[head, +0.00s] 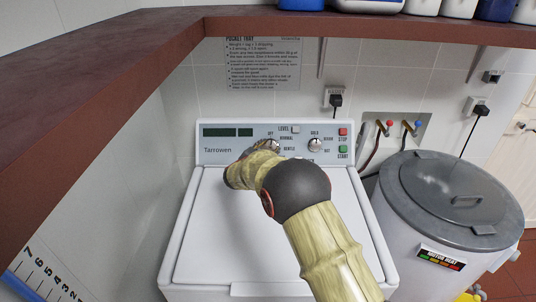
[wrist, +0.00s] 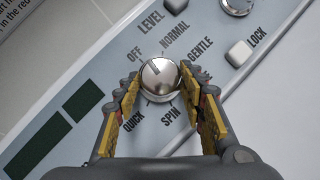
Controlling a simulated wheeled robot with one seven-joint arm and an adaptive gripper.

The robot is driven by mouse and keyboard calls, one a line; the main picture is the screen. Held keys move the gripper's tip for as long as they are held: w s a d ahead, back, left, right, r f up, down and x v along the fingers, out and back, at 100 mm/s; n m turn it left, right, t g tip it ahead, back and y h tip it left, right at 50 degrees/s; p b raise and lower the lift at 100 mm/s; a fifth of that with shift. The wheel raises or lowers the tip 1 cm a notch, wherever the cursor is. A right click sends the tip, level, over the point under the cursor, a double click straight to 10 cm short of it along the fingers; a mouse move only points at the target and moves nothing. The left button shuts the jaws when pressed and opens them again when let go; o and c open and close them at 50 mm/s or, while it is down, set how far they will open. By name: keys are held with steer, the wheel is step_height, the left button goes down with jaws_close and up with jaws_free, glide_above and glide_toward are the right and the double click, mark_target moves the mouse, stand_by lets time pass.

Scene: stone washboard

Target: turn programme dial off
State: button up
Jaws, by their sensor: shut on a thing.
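The programme dial (wrist: 160,76) is a round silver knob ringed by the words OFF, NORMAL, GENTLE, SPIN and QUICK. A dark mark on its face lies to the upper left, roughly towards OFF. My gripper (wrist: 160,80) is shut on the dial, with one yellow-padded finger at each side of it. In the head view my arm reaches over the white Tarrowen washer (head: 180,250), and hides most of the gripper and part of the dial (head: 275,145).
A second silver knob (head: 315,145), red STOP and green START buttons (head: 343,154) sit to the right on the panel. A LOCK button (wrist: 238,53) is close to the gripper. A brown shelf (head: 300,25) overhangs. A grey-lidded tub (head: 425,215) stands right.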

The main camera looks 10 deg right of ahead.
steer(key=shift+s+f+n+t+y+b, duration=0.1)
steer(key=shift+f+n+t+y+b, duration=0.15)
steer(key=shift+n+t+b, duration=0.55)
steer(key=shift+r+n+g, duration=0.1)
steer(key=shift+n+g, duration=0.2)
steer(key=shift+n, duration=0.1)
steer(key=o, duration=1.1)
steer(key=shift+o, duration=0.3)
steer(key=shift+r, duration=0.1)
steer(key=v, duration=1.2)
